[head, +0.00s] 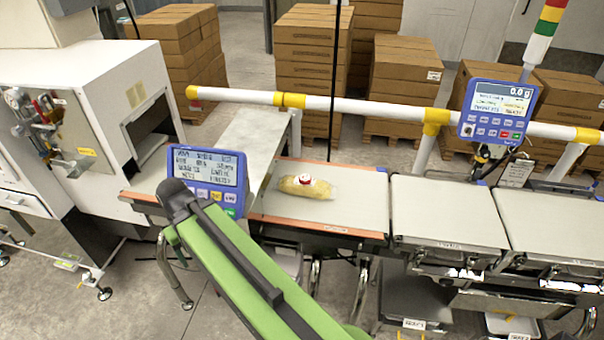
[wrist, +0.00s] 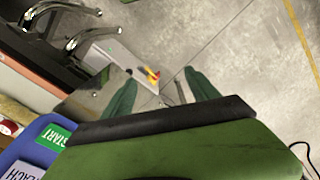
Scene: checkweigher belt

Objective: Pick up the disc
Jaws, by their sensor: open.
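A small white disc with red on it (head: 304,178) rests on top of a clear-wrapped yellowish pack (head: 318,188), which lies on the belt in the head view. In the wrist view, part of the disc (wrist: 8,127) shows at the left edge, beside the blue display. My gripper (wrist: 160,92) shows two green fingers spread apart, with nothing between them. It points down over the floor, away from the disc. In the head view my green arm ends in front of the blue display, and the fingers cannot be made out there.
The blue display (head: 208,172) stands close to my arm, left of the pack. A white guard rail (head: 360,107) runs behind the belt. A second display (head: 497,110) stands at the right. More belt sections (head: 445,208) continue right. Stacked boxes (head: 310,60) stand behind.

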